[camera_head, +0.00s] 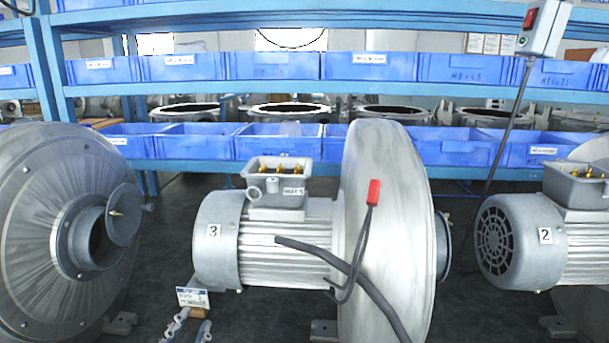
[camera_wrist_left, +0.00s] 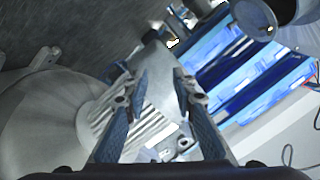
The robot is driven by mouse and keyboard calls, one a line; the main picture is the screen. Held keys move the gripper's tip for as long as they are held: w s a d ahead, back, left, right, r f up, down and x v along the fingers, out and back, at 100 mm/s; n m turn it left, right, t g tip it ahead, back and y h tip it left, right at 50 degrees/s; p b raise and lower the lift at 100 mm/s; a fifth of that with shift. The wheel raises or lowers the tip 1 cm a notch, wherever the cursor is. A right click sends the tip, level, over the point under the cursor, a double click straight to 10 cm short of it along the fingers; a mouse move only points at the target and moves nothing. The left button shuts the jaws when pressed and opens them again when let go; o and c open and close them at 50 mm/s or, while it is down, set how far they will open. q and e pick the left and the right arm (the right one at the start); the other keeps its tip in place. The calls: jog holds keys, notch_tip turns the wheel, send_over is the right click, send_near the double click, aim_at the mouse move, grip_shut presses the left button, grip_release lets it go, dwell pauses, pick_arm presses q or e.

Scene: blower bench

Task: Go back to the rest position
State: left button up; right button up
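My left gripper (camera_head: 186,328) shows at the bottom edge of the head view, low and in front of motor 3 (camera_head: 285,245). In the left wrist view its two fingers (camera_wrist_left: 160,108) stand apart. Part of a grey finned motor (camera_wrist_left: 130,135) shows behind and between them, and I see nothing clasped. A small white label (camera_head: 193,297) with a brown piece under it shows just above the fingertips in the head view; I cannot tell whether they touch. My right gripper is not in view.
Large blower housings stand at the left (camera_head: 50,230) and behind the cable (camera_head: 385,150). Motor 2 (camera_head: 520,240) is at the right. A dark cable and a red-tipped lead (camera_head: 373,193) hang before motor 3's housing. Blue bins (camera_head: 275,66) fill the shelves behind. Dark floor shows between the blowers.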

pick_arm(q)
jog(key=s+a+f+n+g, duration=0.1)
jog(key=s+f+g, duration=0.15)
jog(key=f, duration=0.35)
jog(key=s+a+f+n+g, duration=0.1)
jog(key=s+f+n+g, duration=0.1)
jog(key=s+f, duration=0.3)
jog(key=s+d+f+n+g+h, duration=0.1)
jog(key=s+d+f+n+g, duration=0.15)
jog(key=s+f+g, duration=1.1)
jog(key=s+f+t, duration=0.2)
jog(key=s+f, duration=0.1)
jog(key=f, duration=1.1)
jog(key=s+f+t, duration=0.2)
jog(key=s+f, duration=0.1)
jog(key=f, duration=1)
jog(key=s+a+f, duration=0.1)
jog(key=s+f, duration=0.7)
jog(key=s+a+f+g, duration=0.1)
jog(key=s+a+f, duration=0.1)
jog(key=s+f, duration=0.7)
jog(key=shift+a, duration=0.25)
